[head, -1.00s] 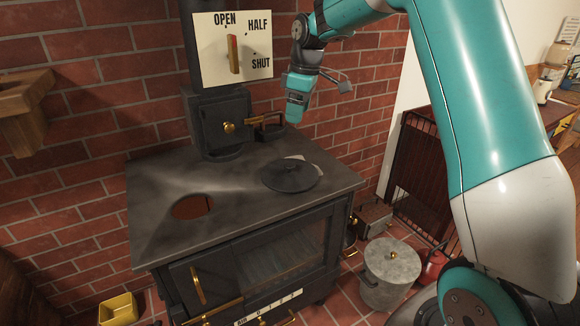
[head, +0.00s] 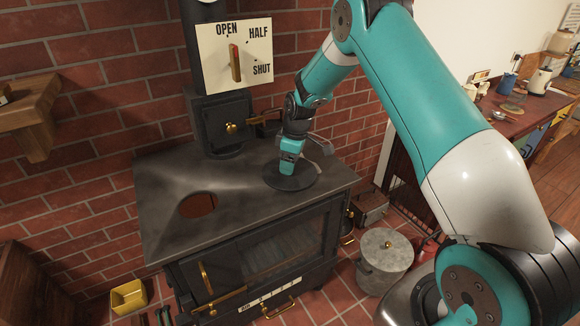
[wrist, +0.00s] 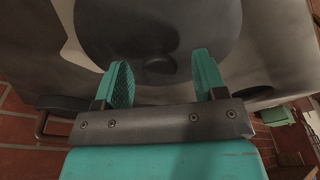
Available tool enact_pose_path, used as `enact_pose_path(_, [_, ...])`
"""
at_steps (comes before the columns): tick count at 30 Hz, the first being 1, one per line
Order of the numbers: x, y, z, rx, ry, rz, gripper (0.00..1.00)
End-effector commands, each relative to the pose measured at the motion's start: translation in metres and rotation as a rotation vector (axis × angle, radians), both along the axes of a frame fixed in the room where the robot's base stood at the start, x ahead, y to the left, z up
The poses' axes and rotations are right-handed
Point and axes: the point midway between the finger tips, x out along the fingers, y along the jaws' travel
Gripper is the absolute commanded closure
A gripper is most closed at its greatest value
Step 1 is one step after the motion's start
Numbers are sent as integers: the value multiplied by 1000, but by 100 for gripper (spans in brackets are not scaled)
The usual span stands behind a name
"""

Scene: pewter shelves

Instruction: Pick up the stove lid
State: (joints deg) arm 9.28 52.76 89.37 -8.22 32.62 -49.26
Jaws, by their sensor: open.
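The stove lid (head: 304,180) is a dark round disc lying on the right part of the black stove top (head: 240,215). In the wrist view the lid (wrist: 120,25) fills the upper middle, with a small round dark knob (wrist: 160,66) on it. My gripper (wrist: 162,78) is open, its two teal fingers apart on either side of the knob in that view. In the head view my gripper (head: 288,174) points down over the lid. I cannot tell whether the fingers touch the lid.
An open round hole (head: 198,205) is in the stove top's left part. The flue box (head: 222,122) and a damper sign (head: 235,50) stand behind. A lidded grey pot (head: 385,258) and a yellow bin (head: 128,296) are on the floor.

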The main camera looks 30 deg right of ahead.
Motion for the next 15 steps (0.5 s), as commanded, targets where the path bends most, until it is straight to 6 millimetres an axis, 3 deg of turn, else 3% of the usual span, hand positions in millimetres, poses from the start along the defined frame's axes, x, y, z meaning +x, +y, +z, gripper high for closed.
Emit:
enact_pose_path(8, [1, 1, -5, -1, -2, 0, 35])
enact_pose_path(15, [1, 1, -5, 1, -2, 0, 88])
